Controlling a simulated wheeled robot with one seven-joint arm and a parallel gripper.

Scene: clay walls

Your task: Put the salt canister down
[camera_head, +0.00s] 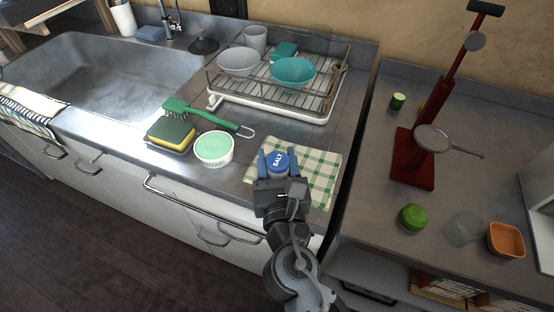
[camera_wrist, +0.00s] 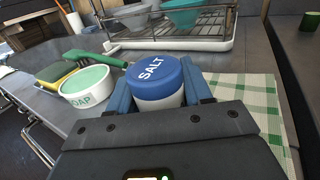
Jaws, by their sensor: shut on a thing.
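The salt canister (camera_head: 279,160) has a blue lid marked SALT and a pale body. It is upright, over or on a green-and-white checked cloth (camera_head: 318,172) on the steel counter. My gripper (camera_head: 274,165) is shut on the canister, with one blue finger on each side. In the wrist view the canister (camera_wrist: 156,82) sits between the fingers of my gripper (camera_wrist: 155,90). Its lower part is hidden by the gripper, so I cannot tell whether its base touches the cloth.
Left of the canister are a soap tub (camera_head: 214,150), a sponge (camera_head: 171,135) and a green brush (camera_head: 207,117). A dish rack (camera_head: 283,82) with bowls stands behind. A gap separates the right-hand counter (camera_head: 372,205). The cloth's right part is clear.

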